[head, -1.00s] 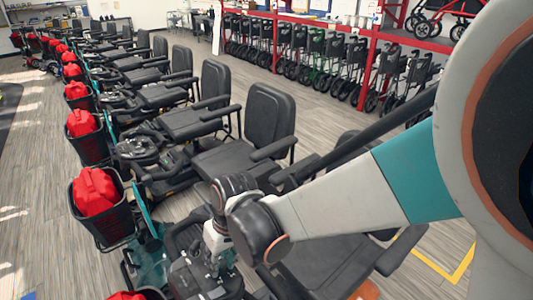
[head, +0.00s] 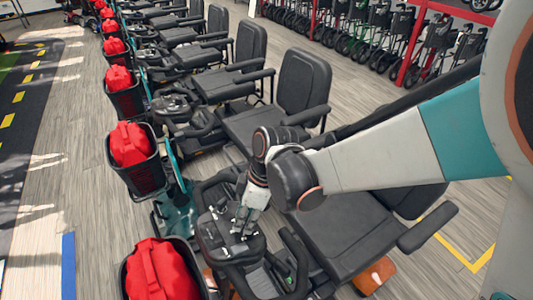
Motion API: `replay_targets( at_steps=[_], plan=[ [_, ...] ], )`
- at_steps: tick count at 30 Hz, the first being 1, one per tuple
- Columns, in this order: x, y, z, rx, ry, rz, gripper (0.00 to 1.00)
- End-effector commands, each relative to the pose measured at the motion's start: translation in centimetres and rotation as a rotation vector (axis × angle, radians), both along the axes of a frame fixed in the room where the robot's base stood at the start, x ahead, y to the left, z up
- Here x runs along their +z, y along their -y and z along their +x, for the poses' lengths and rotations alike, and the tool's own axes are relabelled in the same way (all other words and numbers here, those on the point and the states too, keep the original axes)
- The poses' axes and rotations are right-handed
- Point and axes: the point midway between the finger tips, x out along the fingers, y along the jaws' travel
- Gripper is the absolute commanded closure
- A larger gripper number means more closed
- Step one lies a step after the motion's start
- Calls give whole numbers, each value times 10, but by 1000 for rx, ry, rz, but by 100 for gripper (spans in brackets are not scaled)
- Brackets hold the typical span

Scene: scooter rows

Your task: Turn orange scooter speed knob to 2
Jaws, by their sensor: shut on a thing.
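The orange scooter (head: 371,276) stands at the bottom centre of the head view, with orange body parts showing low beside its dark seat. Its black control console (head: 212,229) sits between the handlebars. My gripper (head: 240,232) reaches down onto the right part of this console. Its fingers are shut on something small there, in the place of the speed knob. The knob itself is hidden by the fingers and too small to make out, so its setting cannot be read.
A red bag (head: 160,272) fills the front basket of this scooter. A teal scooter (head: 178,212) with a basket and red bag (head: 130,144) stands just beyond. More scooters line up behind. Rollators (head: 369,27) stand along a red rack. Open floor lies at left.

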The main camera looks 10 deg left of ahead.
Motion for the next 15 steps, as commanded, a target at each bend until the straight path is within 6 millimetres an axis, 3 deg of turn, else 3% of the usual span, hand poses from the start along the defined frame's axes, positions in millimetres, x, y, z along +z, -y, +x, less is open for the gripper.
replay_targets(
  at_steps=[15],
  plan=[
    [0, 0, 0, 413, 47, 42, 97]
  ],
)
